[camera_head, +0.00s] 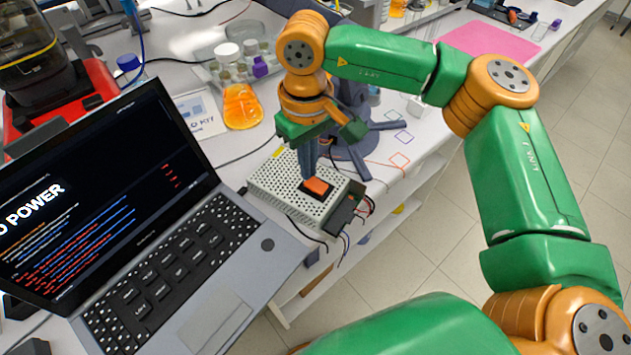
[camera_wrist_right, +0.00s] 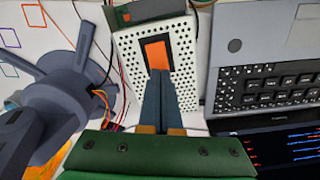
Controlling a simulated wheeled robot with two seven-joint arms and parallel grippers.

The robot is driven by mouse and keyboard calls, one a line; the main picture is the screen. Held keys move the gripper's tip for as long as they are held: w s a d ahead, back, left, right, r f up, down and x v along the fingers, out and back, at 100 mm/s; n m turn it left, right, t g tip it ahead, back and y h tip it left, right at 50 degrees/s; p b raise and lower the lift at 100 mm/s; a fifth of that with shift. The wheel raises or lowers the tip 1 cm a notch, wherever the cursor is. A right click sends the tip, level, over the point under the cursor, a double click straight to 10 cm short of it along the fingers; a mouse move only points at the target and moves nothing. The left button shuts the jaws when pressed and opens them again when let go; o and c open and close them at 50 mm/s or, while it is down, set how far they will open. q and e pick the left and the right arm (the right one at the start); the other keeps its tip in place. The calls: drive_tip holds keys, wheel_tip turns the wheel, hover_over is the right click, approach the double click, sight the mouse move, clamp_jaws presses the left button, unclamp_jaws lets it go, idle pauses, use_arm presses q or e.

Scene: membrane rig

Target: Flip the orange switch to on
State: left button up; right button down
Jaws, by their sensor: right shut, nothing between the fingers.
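The orange switch (camera_head: 317,187) sits in a dark frame on top of a white perforated power box (camera_head: 270,183). In the right wrist view the switch (camera_wrist_right: 157,51) shows on the perforated box (camera_wrist_right: 183,58). My right gripper (camera_head: 309,172) points down at the switch from above, its fingers together and empty. In the wrist view the fingertips (camera_wrist_right: 159,73) overlap the lower end of the switch; I cannot tell whether they touch it. Which way the switch is tilted is hard to tell. My left gripper is not in view.
A laptop (camera_head: 210,300) stands left of the box, its dark screen reading "O POWER". A dark blue-grey stand (camera_head: 352,155) is close behind the box. Loose wires (camera_head: 345,240) hang at the box's right end, near the table edge.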

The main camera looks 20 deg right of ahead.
drive_tip(key=shift+f+b, duration=0.55)
drive_tip(key=shift+f, duration=0.2)
wheel_tip(320, 180, up, 7)
drive_tip(key=p, duration=0.6)
drive_tip(key=shift+r, duration=0.15)
idle(0.3)
